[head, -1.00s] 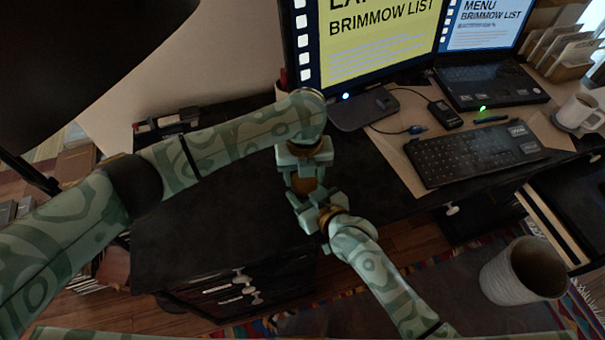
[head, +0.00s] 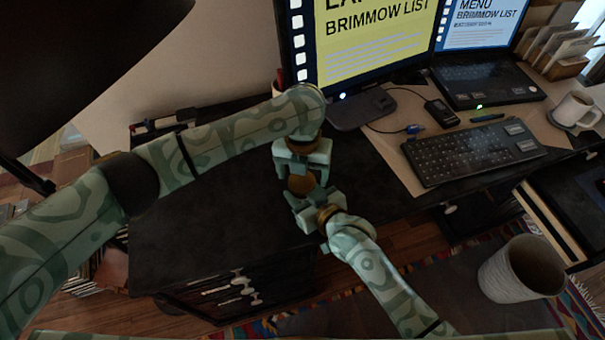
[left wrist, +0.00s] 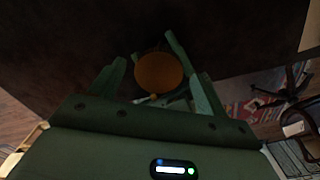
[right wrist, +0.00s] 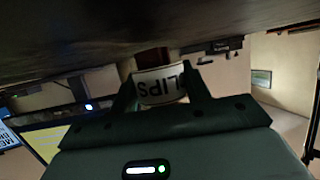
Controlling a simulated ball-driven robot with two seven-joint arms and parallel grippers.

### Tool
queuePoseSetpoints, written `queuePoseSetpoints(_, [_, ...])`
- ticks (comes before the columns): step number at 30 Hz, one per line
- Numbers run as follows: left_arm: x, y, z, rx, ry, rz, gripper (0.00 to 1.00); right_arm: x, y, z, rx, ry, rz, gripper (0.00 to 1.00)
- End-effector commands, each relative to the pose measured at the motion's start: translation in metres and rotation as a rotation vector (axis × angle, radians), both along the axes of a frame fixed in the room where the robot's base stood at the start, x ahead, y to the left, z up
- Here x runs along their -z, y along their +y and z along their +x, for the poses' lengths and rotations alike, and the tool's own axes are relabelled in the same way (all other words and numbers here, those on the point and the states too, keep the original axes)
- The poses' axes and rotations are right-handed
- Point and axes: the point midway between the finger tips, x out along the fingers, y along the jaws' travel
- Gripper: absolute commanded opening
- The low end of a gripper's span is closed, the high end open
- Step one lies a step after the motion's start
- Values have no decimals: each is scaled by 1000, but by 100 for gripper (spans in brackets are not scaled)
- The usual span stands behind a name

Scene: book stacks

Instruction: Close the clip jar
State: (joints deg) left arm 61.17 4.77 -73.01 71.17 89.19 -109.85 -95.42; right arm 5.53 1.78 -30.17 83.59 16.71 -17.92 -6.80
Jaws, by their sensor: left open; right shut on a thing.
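The clip jar sits between my two grippers over the dark cabinet. Its round orange-brown top (head: 300,184) shows in the head view and also in the left wrist view (left wrist: 158,73). Its white label with the word CLIPS, upside down, shows in the right wrist view (right wrist: 158,86). My right gripper (head: 310,197) is shut on the jar's body. My left gripper (head: 303,170) is open, just above the top, with its fingers apart. I cannot tell whether the lid is seated, as fingers hide the rim.
The dark cabinet top (head: 200,240) below is clear. The desk behind holds a monitor (head: 370,45), a keyboard (head: 475,150), a laptop (head: 490,85) and a white mug (head: 575,108). A ribbed bin (head: 520,270) stands on the floor at the right.

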Motion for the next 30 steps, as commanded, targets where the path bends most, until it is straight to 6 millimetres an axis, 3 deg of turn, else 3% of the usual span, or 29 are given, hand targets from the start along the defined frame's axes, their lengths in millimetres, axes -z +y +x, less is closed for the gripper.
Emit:
queuePoseSetpoints(8, [-33,0,1,0,-3,-1,76,0,0,0,0,1,-1,0])
queuePoseSetpoints(19, [-33,0,-1,0,3,0,72,1,0,0,0,2,-1,0])
queuePoseSetpoints(22, [-33,-11,-9,-1,26,-42,72,1,0,0,0,2,-1,0])
queuePoseSetpoints(26, [-40,-15,-12,-254,42,-54,72,1,0,-1,0,2,-1,0])
queuePoseSetpoints(30, [-46,-17,-13,-664,59,-50,72,1,0,0,0,2,-1,0])
